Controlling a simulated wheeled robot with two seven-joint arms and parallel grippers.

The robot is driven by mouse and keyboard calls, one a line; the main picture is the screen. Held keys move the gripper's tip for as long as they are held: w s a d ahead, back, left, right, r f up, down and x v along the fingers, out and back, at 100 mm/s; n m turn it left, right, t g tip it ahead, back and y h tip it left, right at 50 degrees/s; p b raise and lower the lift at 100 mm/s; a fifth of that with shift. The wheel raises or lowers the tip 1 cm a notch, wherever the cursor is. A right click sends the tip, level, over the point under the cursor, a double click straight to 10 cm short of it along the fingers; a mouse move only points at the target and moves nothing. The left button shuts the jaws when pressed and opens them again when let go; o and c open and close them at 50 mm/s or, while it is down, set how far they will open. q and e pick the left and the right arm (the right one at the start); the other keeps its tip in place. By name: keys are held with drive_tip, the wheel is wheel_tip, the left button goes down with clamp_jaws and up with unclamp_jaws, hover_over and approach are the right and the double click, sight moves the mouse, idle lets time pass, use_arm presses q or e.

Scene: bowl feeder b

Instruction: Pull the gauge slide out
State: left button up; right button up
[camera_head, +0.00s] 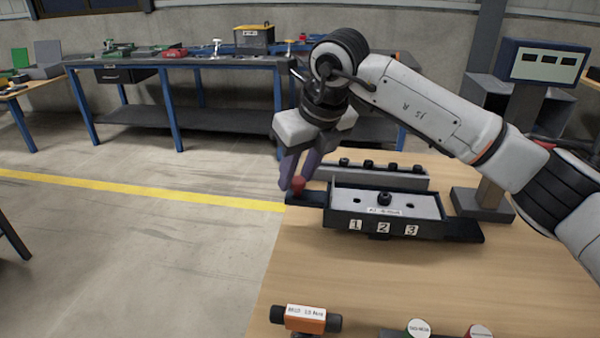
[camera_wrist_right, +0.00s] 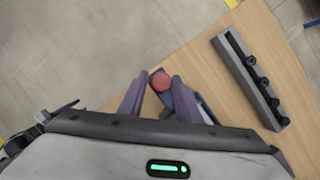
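The gauge (camera_head: 388,205) is a dark box with a grey top plate and labels 1, 2 and 3, on the wooden table. The gauge slide (camera_head: 306,198) shows as a dark bar at its left end, with a red knob (camera_head: 298,186) on it. My right gripper (camera_head: 291,182) points down at the knob. In the right wrist view, its purple fingers (camera_wrist_right: 160,80) stand apart with the red knob (camera_wrist_right: 161,81) between their tips. I see small gaps beside the knob, so the fingers look open. My left gripper is not in view.
A grey rail with several black knobs (camera_head: 380,170) stands behind the gauge. A display on a post (camera_head: 540,62) stands at the right. An orange and black device (camera_head: 305,318) lies near the front edge. Bare tabletop (camera_head: 400,285) lies before the gauge; open floor is left.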

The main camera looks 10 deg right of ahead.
drive_tip(key=shift+o, duration=1.2)
drive_tip(key=shift+a, duration=0.2)
drive_tip(key=shift+d, duration=0.1)
drive_tip(key=shift+r, duration=0.15)
drive_tip(key=v, duration=1)
drive_tip(key=shift+b, duration=0.3)
drive_tip(key=shift+s, duration=0.15)
